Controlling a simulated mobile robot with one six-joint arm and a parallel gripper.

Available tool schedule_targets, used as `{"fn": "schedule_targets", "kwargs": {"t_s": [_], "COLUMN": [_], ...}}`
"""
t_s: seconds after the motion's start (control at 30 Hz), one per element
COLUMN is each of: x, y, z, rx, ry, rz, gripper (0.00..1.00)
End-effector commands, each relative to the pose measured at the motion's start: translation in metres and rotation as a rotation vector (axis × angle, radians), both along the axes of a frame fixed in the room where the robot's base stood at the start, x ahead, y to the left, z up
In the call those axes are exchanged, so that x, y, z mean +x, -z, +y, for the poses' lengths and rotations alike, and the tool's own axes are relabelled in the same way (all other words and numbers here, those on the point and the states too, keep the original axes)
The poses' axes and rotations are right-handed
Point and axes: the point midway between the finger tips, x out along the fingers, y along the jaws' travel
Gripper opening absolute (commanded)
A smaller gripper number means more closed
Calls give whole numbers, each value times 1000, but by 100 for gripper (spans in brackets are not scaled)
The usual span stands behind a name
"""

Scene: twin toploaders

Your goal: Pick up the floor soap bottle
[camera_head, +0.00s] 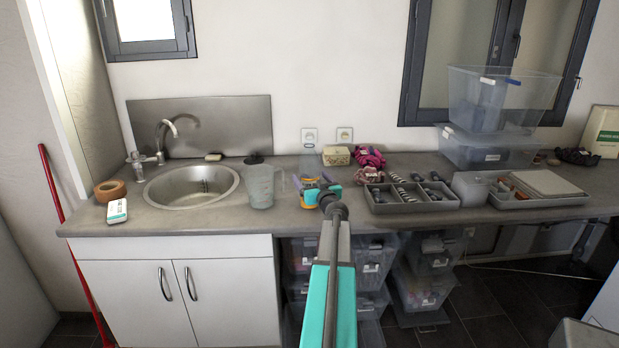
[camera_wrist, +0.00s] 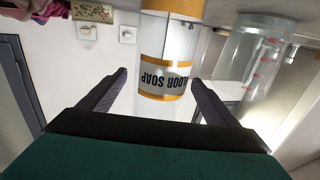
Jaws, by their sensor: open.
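The floor soap bottle (camera_wrist: 180,45) stands between the two dark fingers of my gripper (camera_wrist: 159,80) in the wrist view, which shows the scene upside down. It is whitish with orange bands and a label reading FLOOR SOAP. The fingers are open, one on each side of the bottle, with gaps visible in the picture. In the head view my gripper (camera_head: 318,190) is over the counter, beside the clear jug, and my arm hides much of that spot. A pale translucent shape that seems to be the bottle (camera_head: 309,163) shows just behind it.
A clear measuring jug (camera_head: 260,187) stands left of my gripper; it also shows in the wrist view (camera_wrist: 258,65). The sink (camera_head: 191,187) is further left. A divided tray (camera_head: 411,204) lies to the right.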

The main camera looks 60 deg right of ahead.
Motion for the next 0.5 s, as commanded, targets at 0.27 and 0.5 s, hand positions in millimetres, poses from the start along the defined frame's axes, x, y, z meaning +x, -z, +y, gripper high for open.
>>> {"fn": "schedule_targets", "kwargs": {"t_s": [0.27,0.5], "x": [15,17], "y": [-1,0], "z": [-13,-14], "rx": [0,1], "ry": [0,0], "rz": [0,-1], "gripper": [83,83]}}
